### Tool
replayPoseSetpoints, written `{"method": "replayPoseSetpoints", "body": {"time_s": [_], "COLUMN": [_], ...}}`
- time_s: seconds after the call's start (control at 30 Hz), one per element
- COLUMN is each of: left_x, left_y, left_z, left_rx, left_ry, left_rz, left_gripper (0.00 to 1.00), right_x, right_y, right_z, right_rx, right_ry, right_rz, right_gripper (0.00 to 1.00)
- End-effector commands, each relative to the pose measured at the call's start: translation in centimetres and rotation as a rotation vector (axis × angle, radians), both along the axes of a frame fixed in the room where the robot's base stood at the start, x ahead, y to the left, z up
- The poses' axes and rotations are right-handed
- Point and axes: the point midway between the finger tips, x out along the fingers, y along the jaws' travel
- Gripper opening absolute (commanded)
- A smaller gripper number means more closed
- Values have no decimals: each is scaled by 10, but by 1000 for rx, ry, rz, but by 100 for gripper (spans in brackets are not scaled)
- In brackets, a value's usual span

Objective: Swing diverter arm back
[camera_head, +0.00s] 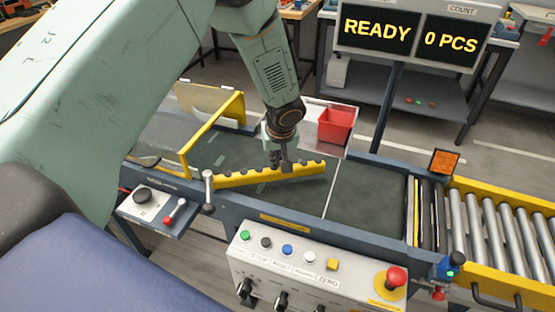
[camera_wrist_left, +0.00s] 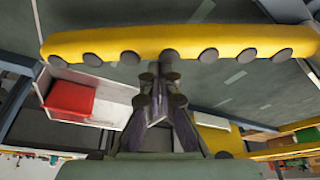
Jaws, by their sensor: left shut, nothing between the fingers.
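The yellow diverter arm (camera_head: 265,176) lies across the dark conveyor belt (camera_head: 365,200), running from the near rail toward the belt's middle. Its near-left end is beside an upright grey post with a round knob (camera_head: 208,190). Dark rollers line its far edge. My left gripper (camera_head: 283,166) is at that far edge, near the arm's middle, shut with nothing held. In the left wrist view the diverter arm (camera_wrist_left: 120,45) spans the top, and the closed fingertips (camera_wrist_left: 168,62) are right at a middle roller. Whether they touch it is unclear. My right gripper is not in view.
A red bin (camera_head: 335,125) sits on a tray beyond the belt. A yellow frame with a clear panel (camera_head: 212,125) crosses the belt at left. A button panel (camera_head: 300,270) stands in front. Metal rollers (camera_head: 500,230) continue right. A sign (camera_head: 410,35) reads READY, 0 PCS.

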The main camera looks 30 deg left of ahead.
Motion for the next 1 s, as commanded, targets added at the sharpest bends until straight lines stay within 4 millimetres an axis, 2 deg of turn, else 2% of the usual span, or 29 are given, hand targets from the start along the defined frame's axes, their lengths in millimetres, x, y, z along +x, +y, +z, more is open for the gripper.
{"method": "replayPoseSetpoints", "body": {"time_s": [0.37,0.8,1.0], "left_x": [-11,-60,-76], "left_y": [-7,-33,-38], "left_z": [-2,-4,-2], "left_rx": [0,-1,1], "left_ry": [1,1,0], "left_rz": [-123,-435,-475], "left_gripper": [0,0,0], "right_x": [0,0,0], "right_y": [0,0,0], "right_z": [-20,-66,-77], "right_rx": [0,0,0], "right_ry": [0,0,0], "right_rz": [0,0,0], "right_gripper": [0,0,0]}}
